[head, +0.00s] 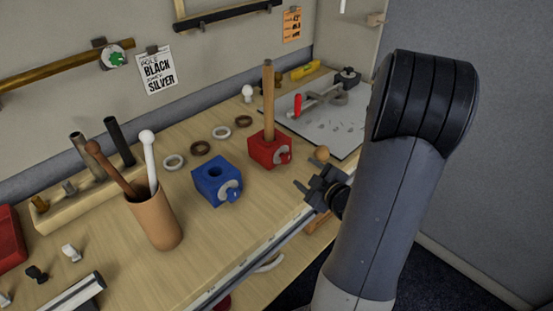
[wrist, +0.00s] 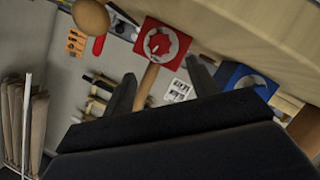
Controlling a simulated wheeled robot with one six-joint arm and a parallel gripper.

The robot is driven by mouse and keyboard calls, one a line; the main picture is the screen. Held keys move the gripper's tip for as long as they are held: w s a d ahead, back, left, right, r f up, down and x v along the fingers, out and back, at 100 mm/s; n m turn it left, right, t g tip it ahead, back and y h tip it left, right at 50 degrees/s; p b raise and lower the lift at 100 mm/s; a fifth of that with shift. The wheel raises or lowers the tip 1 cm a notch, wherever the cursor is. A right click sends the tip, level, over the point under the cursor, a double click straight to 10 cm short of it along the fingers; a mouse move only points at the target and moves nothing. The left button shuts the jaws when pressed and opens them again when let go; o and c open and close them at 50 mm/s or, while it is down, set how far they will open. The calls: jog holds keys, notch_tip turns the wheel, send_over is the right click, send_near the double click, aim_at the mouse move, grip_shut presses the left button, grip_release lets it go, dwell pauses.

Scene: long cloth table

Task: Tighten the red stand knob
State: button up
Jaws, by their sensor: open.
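The red stand (head: 262,151) sits near the middle of the table, with a wooden rod (head: 268,92) upright in it. Its knob (head: 284,156), grey with a red part, is on the side facing my gripper. In the wrist view the red stand (wrist: 183,48) is at the top centre, and its knob (wrist: 160,42) faces the camera. My gripper (head: 304,189) is open and empty at the table's front edge, apart from the knob. In the wrist view my gripper's two fingers (wrist: 162,68) point towards the stand, one on each side of the rod's image.
A blue stand (head: 210,182) with its own knob is left of the red one. A wooden ball (head: 322,153) is close to my gripper. Rings (head: 201,148) lie behind the blue stand. A grey mat (head: 335,135) with tools is behind right; a brown cup (head: 155,222) stands left.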

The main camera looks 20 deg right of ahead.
aim_at(288, 159)
jog(key=p+x, duration=0.1)
jog(key=x, duration=0.9)
jog(key=shift+c, duration=0.2)
jog(key=c, duration=1)
jog(key=shift+o, duration=0.2)
